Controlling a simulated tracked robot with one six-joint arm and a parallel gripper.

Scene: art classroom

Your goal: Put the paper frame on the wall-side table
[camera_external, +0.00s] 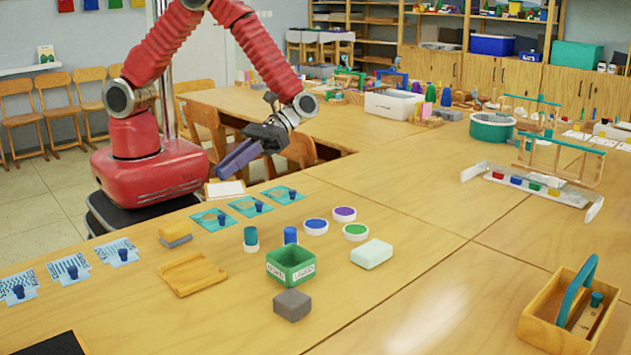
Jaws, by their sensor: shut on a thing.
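A small flat piece with a white face and a light wooden edge, which looks like the paper frame (225,188), is at the near table's far edge, just below the tips of my gripper (227,170). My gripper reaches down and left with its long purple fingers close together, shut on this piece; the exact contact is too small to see. I cannot tell whether the piece touches the table. Another long table (350,117) stands farther back toward the wall cabinets, with bare wood at its near left. Which table is the wall-side one is not clear.
Teal cards with blue knobs (284,194), a wooden tray (191,274), a green box (290,264), round lids and blocks crowd the near table. A white bin (394,104) and several small items fill the back table's right. Chairs (205,126) stand beside my arm.

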